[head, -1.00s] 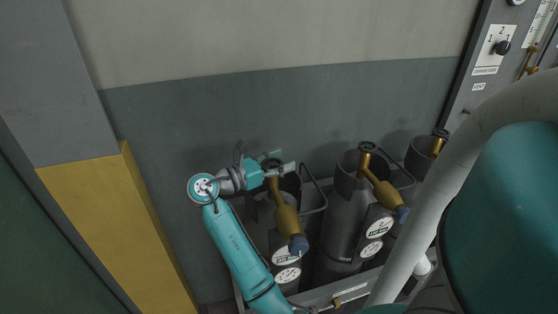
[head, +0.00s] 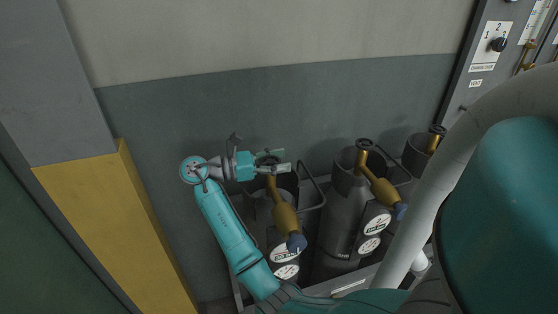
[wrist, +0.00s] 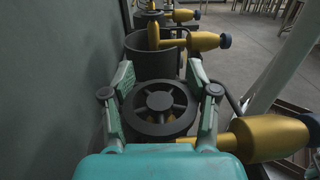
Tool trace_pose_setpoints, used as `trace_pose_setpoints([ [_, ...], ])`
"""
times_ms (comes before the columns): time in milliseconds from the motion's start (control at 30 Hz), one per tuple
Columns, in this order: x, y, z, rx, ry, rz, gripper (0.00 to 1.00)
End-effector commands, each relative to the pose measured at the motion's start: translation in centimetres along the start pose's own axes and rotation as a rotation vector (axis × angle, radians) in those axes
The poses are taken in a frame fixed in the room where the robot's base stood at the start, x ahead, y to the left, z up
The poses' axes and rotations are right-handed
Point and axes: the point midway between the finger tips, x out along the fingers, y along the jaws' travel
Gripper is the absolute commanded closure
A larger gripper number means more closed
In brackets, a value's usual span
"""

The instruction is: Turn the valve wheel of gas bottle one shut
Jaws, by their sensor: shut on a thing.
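The leftmost gas bottle (head: 260,220) stands dark grey in the rack, with a brass valve body (head: 284,215) and blue cap slanting toward me. I cannot read its number. Its dark spoked valve wheel (wrist: 159,104) lies flat on top, in the middle of the wrist view. My gripper (wrist: 160,84) is shut on this wheel, with one teal finger on each side of the rim. In the head view my gripper (head: 283,160) comes in from the left over the bottle top. It hides much of the wheel there.
A second bottle (head: 345,225) with brass valve and wheel stands to the right, and a third (head: 418,152) beyond it. The wall (head: 180,130) is close behind. A yellow-and-grey pillar (head: 100,220) stands left. A control panel (head: 487,65) is at upper right.

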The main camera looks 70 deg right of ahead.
Motion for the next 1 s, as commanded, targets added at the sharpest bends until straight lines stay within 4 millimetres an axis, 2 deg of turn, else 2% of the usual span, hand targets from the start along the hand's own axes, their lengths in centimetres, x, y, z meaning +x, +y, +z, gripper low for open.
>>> trace_pose_setpoints([
  [100, -0.1, 0.0, 0.0, -0.001, 0.000, 0.002, 0.76],
  [133, -0.1, 0.0, 0.0, -0.001, 0.000, 0.002, 0.39],
  [200, -0.1, 0.0, 0.0, -0.001, 0.000, 0.002, 0.25],
  [500, 0.0, 0.0, 0.0, 0.000, 0.000, 0.001, 0.25],
  [633, 0.0, 0.0, 0.8, 0.002, 0.000, 0.001, 0.25],
  [1000, -0.1, 0.0, 7.0, 0.003, 0.002, 0.002, 0.25],
])
